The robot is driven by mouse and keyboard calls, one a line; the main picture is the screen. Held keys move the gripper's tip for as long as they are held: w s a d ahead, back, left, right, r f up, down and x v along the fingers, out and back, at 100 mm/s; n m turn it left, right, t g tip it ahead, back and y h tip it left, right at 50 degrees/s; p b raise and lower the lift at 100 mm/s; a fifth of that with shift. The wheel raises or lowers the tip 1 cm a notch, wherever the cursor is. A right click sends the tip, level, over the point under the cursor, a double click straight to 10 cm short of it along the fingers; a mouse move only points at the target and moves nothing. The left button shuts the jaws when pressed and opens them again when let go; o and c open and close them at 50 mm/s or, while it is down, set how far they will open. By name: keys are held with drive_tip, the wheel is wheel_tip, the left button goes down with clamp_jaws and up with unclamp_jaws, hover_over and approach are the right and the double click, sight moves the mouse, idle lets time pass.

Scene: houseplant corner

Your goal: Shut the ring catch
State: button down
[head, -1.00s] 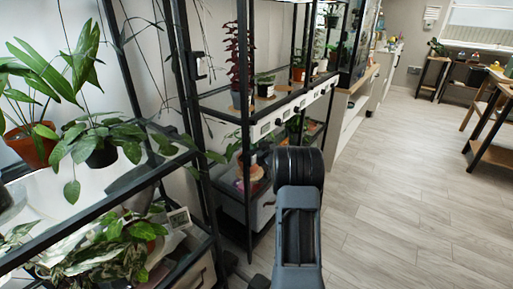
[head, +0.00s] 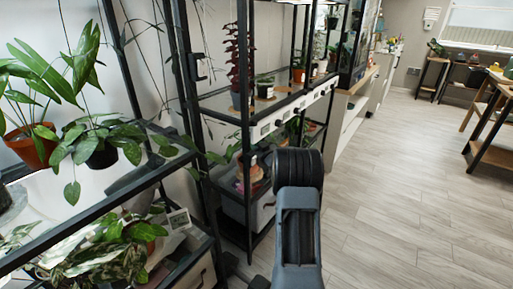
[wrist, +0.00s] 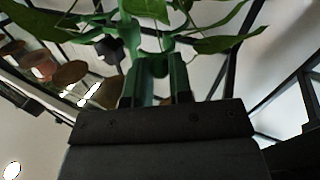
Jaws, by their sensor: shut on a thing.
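My gripper (wrist: 156,88) shows in the wrist view, its two fingers pointing up the picture from the dark gripper body. The fingers are shut on a small green piece (wrist: 152,66), which I take to be the ring catch. The fingers cover much of it, and I cannot tell whether its ring is closed. Green stems and broad leaves (wrist: 228,42) are just beyond the fingertips. In the head view my own arm stands in front and I cannot make out the gripper or the catch.
A black-framed shelf (head: 100,205) with potted plants stands close on the left. A second glass-shelved rack (head: 215,103) stands behind my arm, holding a dark red plant (head: 240,62). The wooden floor (head: 400,215) to the right is clear.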

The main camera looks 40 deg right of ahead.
drive_tip(key=shift+w+d+n+g+y+p, duration=0.15)
drive_tip(key=shift+d+n+y+p, duration=0.25)
drive_tip(key=shift+n+y+p, duration=0.55)
drive_tip(key=shift+w+d+n+g+y+p, duration=0.1)
drive_tip(key=shift+d+n+y+p, duration=0.35)
drive_tip(key=shift+y, duration=0.85)
drive_tip(key=shift+w+d+n+g+y+p, duration=0.15)
drive_tip(key=shift+d+n+y+p, duration=0.15)
drive_tip(key=shift+n+y+p, duration=0.65)
drive_tip(key=shift+s+b, duration=0.1)
drive_tip(key=shift+b, duration=0.2)
drive_tip(key=c, duration=1)
unclamp_jaws()
drive_tip(key=shift+c, duration=0.2)
drive_tip(key=shift+r, duration=0.1)
drive_tip(key=shift+d, duration=0.1)
